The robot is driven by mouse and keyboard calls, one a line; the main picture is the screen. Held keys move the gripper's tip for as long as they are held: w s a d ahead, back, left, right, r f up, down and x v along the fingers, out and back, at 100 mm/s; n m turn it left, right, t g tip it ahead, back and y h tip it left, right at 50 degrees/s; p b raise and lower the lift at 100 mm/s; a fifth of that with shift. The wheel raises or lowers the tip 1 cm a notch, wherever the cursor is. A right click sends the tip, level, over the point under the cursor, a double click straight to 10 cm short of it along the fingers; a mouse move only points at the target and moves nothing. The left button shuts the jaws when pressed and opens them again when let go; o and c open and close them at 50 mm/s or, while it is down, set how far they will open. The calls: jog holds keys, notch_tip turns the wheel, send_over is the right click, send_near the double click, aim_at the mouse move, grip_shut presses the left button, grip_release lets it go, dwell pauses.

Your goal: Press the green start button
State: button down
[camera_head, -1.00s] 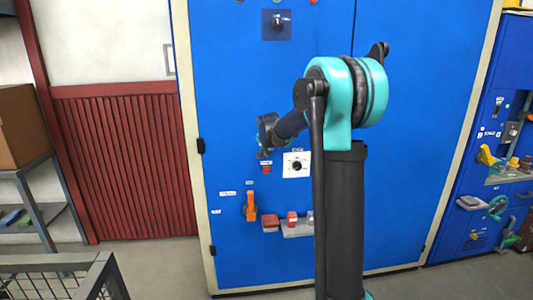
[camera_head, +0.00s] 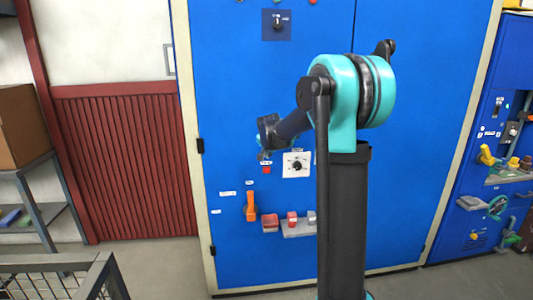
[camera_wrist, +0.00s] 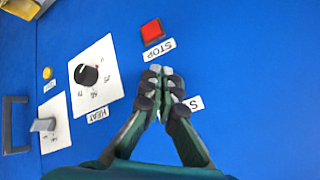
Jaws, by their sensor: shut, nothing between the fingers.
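My gripper (camera_wrist: 165,76) is shut and empty, its fingertips together close in front of the blue panel. In the head view my gripper (camera_head: 263,156) is small, just above the red button. No green button shows in either view. A white label (camera_wrist: 195,103) with the letter S visible sits beside the fingers and is partly covered by them. The panel behind the fingers is hidden, and I cannot tell whether they touch it. The red square button (camera_wrist: 152,31) with a STOP label (camera_wrist: 160,50) lies above the fingertips in the wrist view.
A black HEAT dial (camera_wrist: 88,75) on a white plate is left of the fingers. A small yellow round part (camera_wrist: 47,73), a grey switch (camera_wrist: 43,124) and a black handle (camera_wrist: 14,125) are farther left. An orange lever (camera_head: 251,207) is lower on the cabinet.

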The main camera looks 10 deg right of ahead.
jog(key=s, duration=0.5)
dwell(0.4)
dwell(0.5)
jog(key=s+d+f+n+g, duration=0.1)
jog(key=s+f+n, duration=0.2)
jog(key=s, duration=1)
jog(key=s+d+f+n+g, duration=0.1)
jog(key=s+f+n+g, duration=0.1)
jog(key=s+f, duration=0.7)
jog(key=s+d+f+n+g+y, duration=0.1)
jog(key=s+f, duration=0.6)
jog(key=s, duration=1)
jog(key=d+n, duration=0.1)
jog(key=n, duration=0.1)
jog(key=shift+s+n+g, duration=0.3)
jog(key=shift+d+r, duration=0.1)
